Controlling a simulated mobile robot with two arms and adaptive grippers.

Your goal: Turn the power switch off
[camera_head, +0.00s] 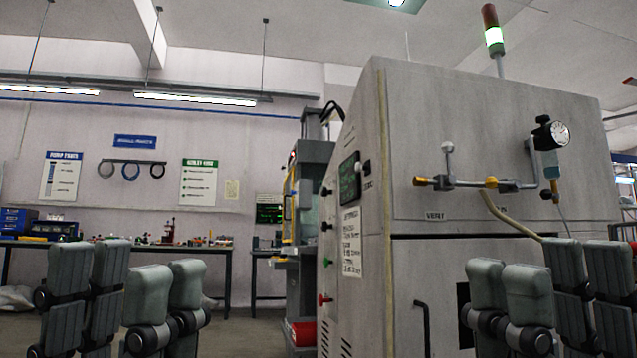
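A grey machine cabinet (480,140) fills the right half of the head view. Its narrow left face carries a dark screen (350,179) with green text and a column of small controls. Beside the screen is a small light knob (367,166) above a label too small to read. Lower down are a green button (327,262) and a red button (324,299). I cannot tell which control is the power switch or its position. My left gripper (128,270) is open and empty, left of the cabinet. My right gripper (547,265) is open and empty, before the cabinet's front.
A pipe with valves (465,183) and a gauge (551,135) stick out from the cabinet front. A black handle (423,325) is below. A lit signal tower (493,30) stands on top. A workbench (218,254) with parts lines the back wall.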

